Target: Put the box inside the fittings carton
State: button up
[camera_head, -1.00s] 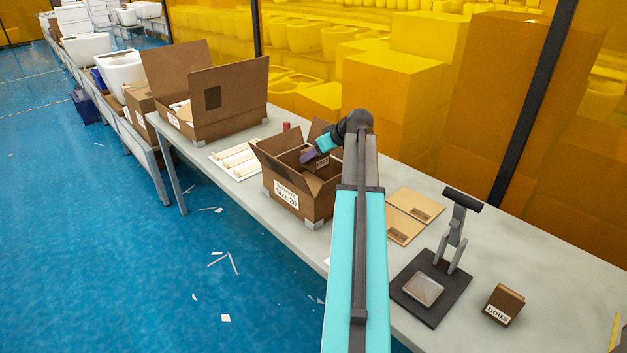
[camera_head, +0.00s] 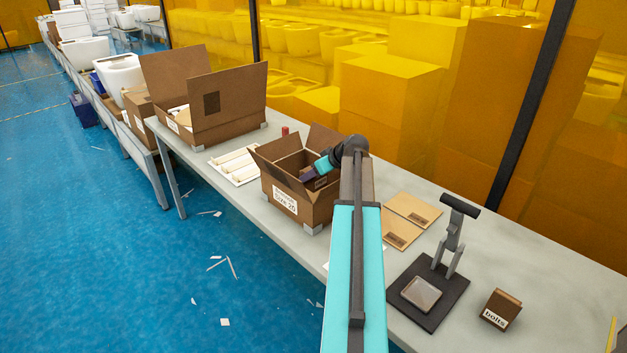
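The fittings carton (camera_head: 287,200) is an open brown box with raised flaps and a white label, standing on the grey table in the middle. My gripper (camera_head: 308,175), with dark purple fingers, reaches down into the carton's opening. A small brown box (camera_head: 321,183) with a label is at the fingers, inside the carton walls; it moves along with my gripper, so the gripper appears shut on it. The finger contact and the box's underside are partly hidden by the carton and my arm. Another small brown box labelled "bolts" (camera_head: 501,309) stands on the table at the right.
A larger open carton (camera_head: 222,105) and a white tray (camera_head: 235,164) are left of the fittings carton. Flat cardboard pieces (camera_head: 412,211) lie to its right, then a dark stand with a plate (camera_head: 430,288). A small red object (camera_head: 285,130) sits behind.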

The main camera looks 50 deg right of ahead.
jog(key=shift+f, duration=1.25)
jog(key=shift+f+b, duration=0.45)
jog(key=shift+f, duration=0.15)
jog(key=o, duration=1.2)
jog(key=shift+o, duration=0.2)
jog(key=shift+r, duration=0.1)
jog(key=shift+s+r+p, duration=0.1)
jog(key=shift+r+p, duration=0.6)
jog(key=shift+p, duration=0.05)
jog(key=b+v, duration=0.2)
jog(key=v, duration=0.9)
jog(key=shift+s+r, duration=0.15)
jog(key=shift+s, duration=0.1)
